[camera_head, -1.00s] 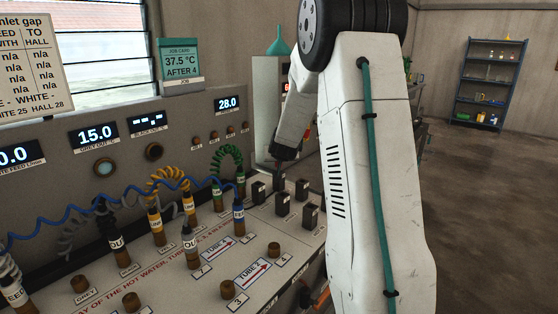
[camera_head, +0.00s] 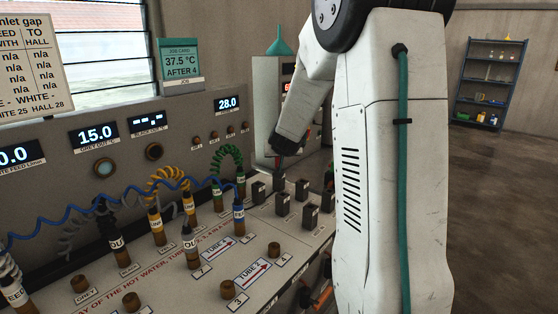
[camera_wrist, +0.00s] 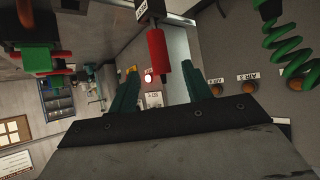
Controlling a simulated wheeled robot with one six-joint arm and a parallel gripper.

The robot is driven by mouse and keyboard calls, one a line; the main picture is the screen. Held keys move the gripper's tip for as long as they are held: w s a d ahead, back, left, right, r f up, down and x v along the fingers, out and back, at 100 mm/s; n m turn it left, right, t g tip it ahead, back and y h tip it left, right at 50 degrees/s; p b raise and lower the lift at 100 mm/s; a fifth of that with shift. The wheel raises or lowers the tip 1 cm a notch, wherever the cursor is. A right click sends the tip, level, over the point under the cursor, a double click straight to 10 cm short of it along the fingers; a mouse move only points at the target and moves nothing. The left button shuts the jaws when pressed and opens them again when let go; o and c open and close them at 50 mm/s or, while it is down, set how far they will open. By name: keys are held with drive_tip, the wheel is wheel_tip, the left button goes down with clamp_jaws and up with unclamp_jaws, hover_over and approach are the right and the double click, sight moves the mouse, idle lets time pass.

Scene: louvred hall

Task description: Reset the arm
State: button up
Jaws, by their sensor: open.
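My arm stands large at the right of the head view, white with a teal cable down its side. Its upper part bends over, and its dark end reaches down behind the panel's row of black switches (camera_head: 282,203). My gripper (camera_wrist: 161,70) shows in the wrist view as two green fingers spread apart. No object is clearly held between them. A red cylinder (camera_wrist: 157,58) on a dark stem shows in the gap between the fingertips; I cannot tell its distance.
A sloped panel (camera_head: 206,285) carries brown pegs and labelled plugs with blue, yellow and green coiled cords (camera_head: 228,153). In the wrist view a green coil (camera_wrist: 285,45) is right of the fingers. A blue shelf (camera_head: 488,82) stands far back right, with open floor (camera_head: 490,200) before it.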

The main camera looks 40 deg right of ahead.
drive_tip(key=shift+s+a+r, duration=0.3)
drive_tip(key=shift+s+r, duration=0.05)
drive_tip(key=shift+s, duration=0.1)
